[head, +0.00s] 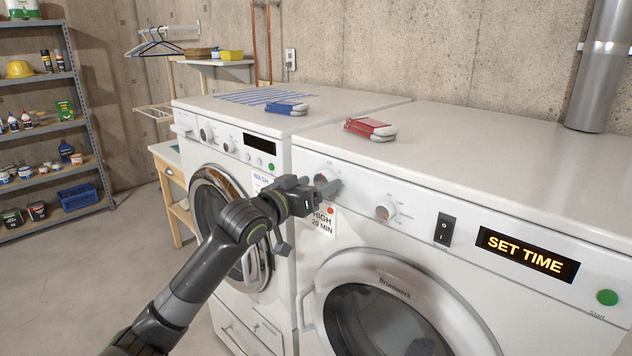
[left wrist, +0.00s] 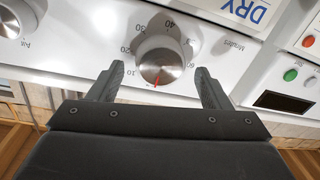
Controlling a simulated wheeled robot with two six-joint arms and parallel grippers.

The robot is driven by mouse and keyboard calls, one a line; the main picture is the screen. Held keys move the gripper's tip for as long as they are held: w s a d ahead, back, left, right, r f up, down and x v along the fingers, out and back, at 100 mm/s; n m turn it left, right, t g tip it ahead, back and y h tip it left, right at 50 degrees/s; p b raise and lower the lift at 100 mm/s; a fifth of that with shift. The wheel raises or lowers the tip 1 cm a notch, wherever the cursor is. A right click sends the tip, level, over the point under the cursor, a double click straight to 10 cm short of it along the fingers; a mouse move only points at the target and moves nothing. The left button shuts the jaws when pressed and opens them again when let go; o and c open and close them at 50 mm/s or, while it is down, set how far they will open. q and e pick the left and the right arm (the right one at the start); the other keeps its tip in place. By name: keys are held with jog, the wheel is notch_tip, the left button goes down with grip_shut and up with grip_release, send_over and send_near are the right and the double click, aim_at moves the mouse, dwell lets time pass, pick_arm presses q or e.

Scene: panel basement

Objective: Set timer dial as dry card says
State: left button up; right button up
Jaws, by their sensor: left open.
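The timer dial (head: 326,178) is a silver-white knob at the left of the right machine's panel. In the left wrist view the dial (left wrist: 160,66) shows minute marks, inverted, with its red pointer towards the picture's bottom, between the 10 and 60 sides. The dry card (head: 318,226) below it reads HIGH, 20 MIN, with a red dot; my gripper hides its top. The card's DRY heading (left wrist: 258,14) shows in the left wrist view. My left gripper (head: 328,189) is open at the dial, its fingers on either side; contact cannot be told.
A second dial (head: 385,211), a rocker switch (head: 445,229), a display (head: 527,254) reading SET TIME and a green button (head: 607,297) are to the right. Another machine (head: 228,150) with a round door stands at left. Red (head: 370,128) and blue (head: 287,108) items lie on top.

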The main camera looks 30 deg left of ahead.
pick_arm(q)
jog(key=shift+w, duration=0.25)
jog(key=c, duration=1)
jog(key=shift+o, duration=0.2)
